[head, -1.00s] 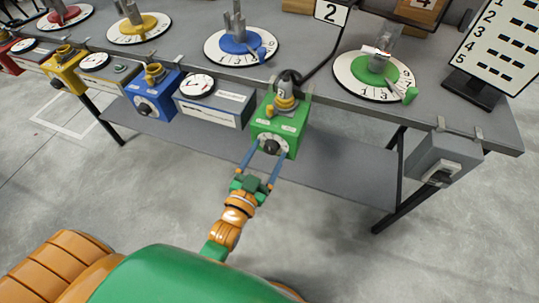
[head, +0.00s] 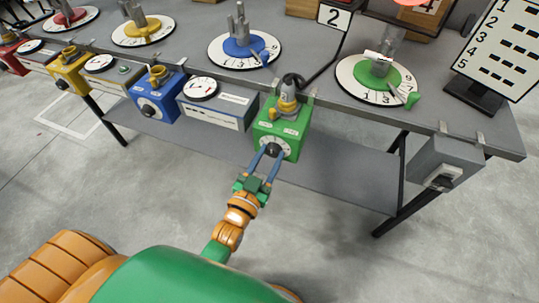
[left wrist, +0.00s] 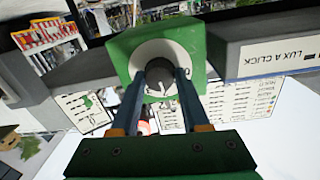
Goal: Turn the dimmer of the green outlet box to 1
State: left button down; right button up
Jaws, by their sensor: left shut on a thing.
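The green outlet box (head: 292,128) hangs on the front edge of the bench. Its black dimmer knob (head: 272,150) sits on a pale round dial (head: 285,143) on the front face. My left gripper (head: 271,151) is shut on the knob, one blue finger on each side. In the left wrist view the green box (left wrist: 118,48) appears above the fingers, and the knob (left wrist: 160,88) shows between the fingertips (left wrist: 160,76) with a light pointer mark. The dial's numbers are too small to read. My right gripper is not in view.
A blue box (head: 150,100) and a grey meter box (head: 215,112) hang left of the green box. A grey switch box (head: 440,165) hangs to the right. Round dials line the bench.

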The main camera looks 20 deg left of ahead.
pick_arm(q)
jog(key=n, duration=0.3)
jog(key=shift+p, duration=0.35)
jog(key=shift+n, duration=1.8)
jog(key=shift+c, duration=1.9)
grip_release()
jog(key=s, duration=0.7)
jog(key=shift+a+f, duration=0.15)
jog(key=shift+a, duration=0.1)
